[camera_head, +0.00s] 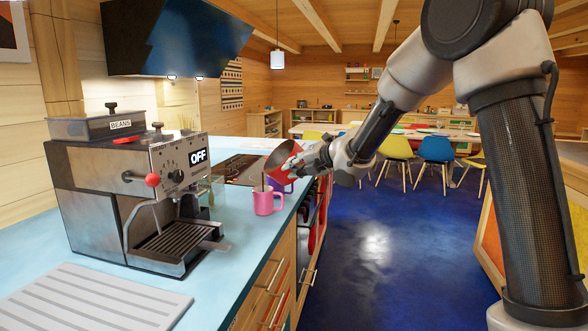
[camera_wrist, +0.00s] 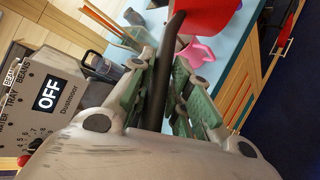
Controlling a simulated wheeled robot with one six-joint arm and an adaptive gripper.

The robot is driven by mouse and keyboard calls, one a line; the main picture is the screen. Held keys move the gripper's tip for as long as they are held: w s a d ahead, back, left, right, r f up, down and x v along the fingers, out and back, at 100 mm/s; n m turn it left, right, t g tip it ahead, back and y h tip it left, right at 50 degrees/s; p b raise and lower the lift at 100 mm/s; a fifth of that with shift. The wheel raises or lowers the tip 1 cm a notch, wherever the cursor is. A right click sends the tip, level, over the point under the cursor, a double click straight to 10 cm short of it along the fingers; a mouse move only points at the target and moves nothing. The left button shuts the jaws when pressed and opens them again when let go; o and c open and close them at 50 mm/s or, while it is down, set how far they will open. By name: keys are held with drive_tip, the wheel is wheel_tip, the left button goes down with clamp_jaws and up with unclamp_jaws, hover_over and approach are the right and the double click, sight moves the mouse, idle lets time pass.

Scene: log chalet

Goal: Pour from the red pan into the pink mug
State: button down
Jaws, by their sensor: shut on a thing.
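The red pan (camera_head: 284,158) is steeply tilted above the counter, its dark inside facing left. My gripper (camera_head: 305,163) is shut on the pan's dark handle, which runs between the fingers (camera_wrist: 163,90) in the wrist view; the red pan (camera_wrist: 205,14) shows at the top there. The pink mug (camera_head: 264,204) stands upright on the blue counter, just below and slightly left of the pan. A thin dark streak runs from the pan's lower edge to the mug's mouth. The mug (camera_wrist: 203,52) is partly hidden behind the pan in the wrist view. Its contents are hidden.
A coffee machine (camera_head: 140,190) marked OFF stands left of the mug. A purple object (camera_head: 279,185) is close behind the mug. A hob (camera_head: 236,166) lies farther back. A grooved white board (camera_head: 95,298) lies in front. The blue counter (camera_head: 235,258) is clear before the mug.

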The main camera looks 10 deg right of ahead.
drive_tip(key=shift+a+r, duration=0.1)
drive_tip(key=shift+r, duration=0.05)
drive_tip(key=shift+r+m+y, duration=0.45)
drive_tip(key=shift+r+y, duration=0.05)
drive_tip(key=shift+r, duration=0.55)
drive_tip(key=shift+r+m+y, duration=0.45)
drive_tip(key=shift+r+y, duration=0.05)
drive_tip(key=shift+r, duration=0.5)
wheel_tip(320, 180, up, 8)
